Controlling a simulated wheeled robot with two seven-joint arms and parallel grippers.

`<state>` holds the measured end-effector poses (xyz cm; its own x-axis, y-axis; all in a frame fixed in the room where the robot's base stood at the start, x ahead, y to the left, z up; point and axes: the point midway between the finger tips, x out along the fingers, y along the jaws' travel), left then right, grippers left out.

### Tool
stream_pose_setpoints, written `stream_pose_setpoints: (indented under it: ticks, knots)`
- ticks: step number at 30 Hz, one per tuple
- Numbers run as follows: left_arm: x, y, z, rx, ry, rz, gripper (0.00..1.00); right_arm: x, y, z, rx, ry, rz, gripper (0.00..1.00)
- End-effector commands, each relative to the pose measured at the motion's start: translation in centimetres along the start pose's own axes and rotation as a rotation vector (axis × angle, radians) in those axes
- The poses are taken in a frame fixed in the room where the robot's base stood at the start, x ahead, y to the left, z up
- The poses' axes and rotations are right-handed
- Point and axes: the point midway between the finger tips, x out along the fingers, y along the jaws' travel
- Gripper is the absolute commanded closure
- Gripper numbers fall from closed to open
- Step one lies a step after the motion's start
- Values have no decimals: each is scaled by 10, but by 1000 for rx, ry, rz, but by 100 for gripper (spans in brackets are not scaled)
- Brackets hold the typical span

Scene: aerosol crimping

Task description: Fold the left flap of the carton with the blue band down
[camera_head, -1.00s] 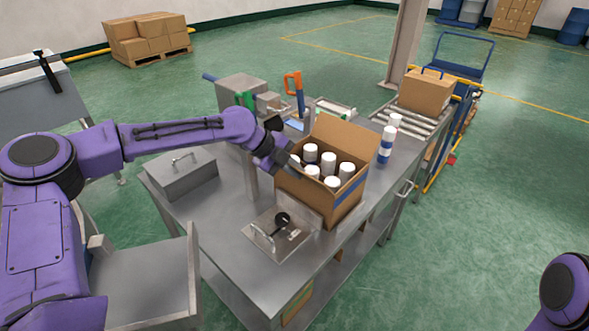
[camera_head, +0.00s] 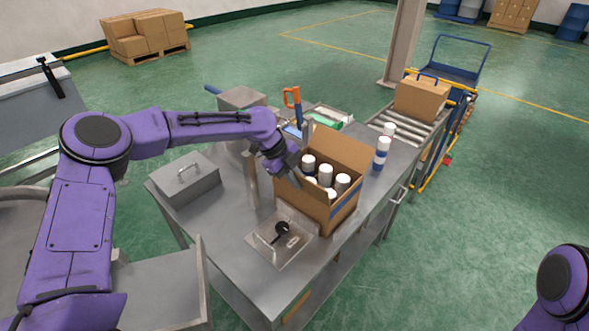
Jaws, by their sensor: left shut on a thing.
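The open brown carton (camera_head: 315,205) with the blue band (camera_head: 347,213) stands on the metal table, holding several white-capped cans (camera_head: 325,174). One large flap (camera_head: 343,151) stands up on its far side. My left gripper (camera_head: 291,172) reaches over the carton's left edge and is shut at that side, seemingly on the left flap. The flap is mostly hidden by the gripper, so its angle is unclear. My right gripper is out of view; only a purple part of my right arm shows at the lower right.
A metal plate with a handle (camera_head: 265,246) lies in front of the carton, and a grey metal box (camera_head: 190,181) stands to its left. Blue-and-white cans (camera_head: 381,155) stand to its right. A roller conveyor (camera_head: 409,120) bears a closed carton (camera_head: 421,98).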

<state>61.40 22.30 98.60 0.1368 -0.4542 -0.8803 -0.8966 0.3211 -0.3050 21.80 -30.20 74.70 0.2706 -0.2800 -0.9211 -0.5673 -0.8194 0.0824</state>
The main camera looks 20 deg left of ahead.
Motion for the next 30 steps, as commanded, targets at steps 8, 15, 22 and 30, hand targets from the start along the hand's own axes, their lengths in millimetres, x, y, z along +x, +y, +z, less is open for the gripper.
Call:
stream_pose_setpoints:
  ticks: [8,15,22,30]
  knots:
    - [-2,-10,-1,-70,-3,172,100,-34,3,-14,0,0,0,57]
    - [2,-14,0,-108,-1,262,100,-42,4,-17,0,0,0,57]
    - [3,-15,1,-121,0,294,100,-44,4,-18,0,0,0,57]
    - [3,-14,1,-123,0,296,100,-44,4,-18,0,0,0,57]
